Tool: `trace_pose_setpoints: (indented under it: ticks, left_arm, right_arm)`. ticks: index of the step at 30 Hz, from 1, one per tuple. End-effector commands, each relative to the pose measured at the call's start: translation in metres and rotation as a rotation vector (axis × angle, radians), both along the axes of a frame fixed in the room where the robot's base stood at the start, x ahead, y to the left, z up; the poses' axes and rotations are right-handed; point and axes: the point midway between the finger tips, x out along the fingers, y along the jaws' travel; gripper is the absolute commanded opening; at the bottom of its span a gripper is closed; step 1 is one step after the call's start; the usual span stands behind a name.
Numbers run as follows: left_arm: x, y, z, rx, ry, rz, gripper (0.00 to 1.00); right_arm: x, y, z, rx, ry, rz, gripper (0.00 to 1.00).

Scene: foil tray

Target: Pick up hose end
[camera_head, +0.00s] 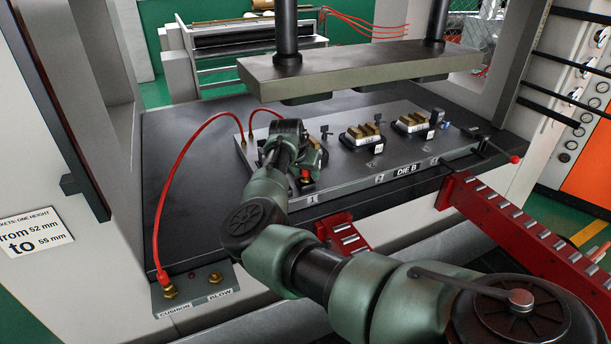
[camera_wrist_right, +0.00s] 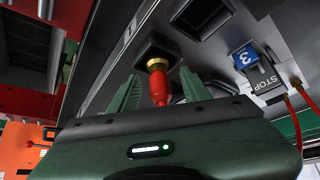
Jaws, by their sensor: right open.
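A red hose end with a brass tip (camera_wrist_right: 158,84) shows in the wrist view, standing at a dark square recess in a grey surface. My right gripper (camera_wrist_right: 160,90) is open, with one green finger on each side of the hose end; I cannot tell whether they touch it. In the head view the right gripper (camera_head: 308,158) is over the front left part of the die plate (camera_head: 340,172), largely hidden by my own arm. A bit of red and brass (camera_head: 305,175) shows just below it. My left gripper is not in view.
A red hose (camera_head: 178,158) arcs from the CUSHION fitting (camera_head: 169,290) to the plate's left side. The BLOW fitting (camera_head: 215,278) is beside it. The press ram (camera_head: 360,72) hangs above the plate. A red roller rail (camera_head: 530,235) extends from the front right.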

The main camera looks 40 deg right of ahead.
Motion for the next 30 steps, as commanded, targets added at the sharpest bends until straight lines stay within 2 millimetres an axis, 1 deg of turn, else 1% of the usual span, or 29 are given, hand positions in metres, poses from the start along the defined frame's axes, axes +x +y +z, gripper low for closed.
trace_pose_setpoints:
  ticks: [1,5,6,8,9,10,19,23,26,30]
  left_arm:
    - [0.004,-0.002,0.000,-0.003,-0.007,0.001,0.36]
    - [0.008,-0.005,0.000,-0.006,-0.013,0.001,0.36]
    - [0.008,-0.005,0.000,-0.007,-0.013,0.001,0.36]
    - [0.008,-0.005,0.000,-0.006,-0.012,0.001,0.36]
    - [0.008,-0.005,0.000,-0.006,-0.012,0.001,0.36]
    - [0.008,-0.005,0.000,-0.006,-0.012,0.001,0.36]
    - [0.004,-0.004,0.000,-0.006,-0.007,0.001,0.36]
    - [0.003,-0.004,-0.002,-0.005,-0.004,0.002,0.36]
    - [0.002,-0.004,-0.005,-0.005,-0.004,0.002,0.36]
    - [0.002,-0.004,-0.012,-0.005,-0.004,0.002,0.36]
  right_arm:
    - [0.000,0.000,0.000,0.000,0.000,0.000,0.47]
    - [0.000,0.000,0.000,0.000,0.000,0.001,0.47]
    - [0.000,0.000,0.000,0.000,0.000,0.001,0.36]
    - [0.000,0.000,0.000,0.000,0.000,0.001,0.19]
    - [0.000,0.000,0.000,0.000,0.000,0.001,0.08]
    - [0.000,0.000,0.000,0.000,0.000,0.001,0.00]
    - [0.000,0.000,0.000,0.000,0.000,0.001,0.00]
    - [0.000,0.000,0.005,-0.001,0.000,0.001,0.00]
    - [0.001,0.000,0.014,-0.003,-0.001,0.001,0.00]
    - [0.001,0.000,0.037,-0.003,-0.004,0.000,0.00]
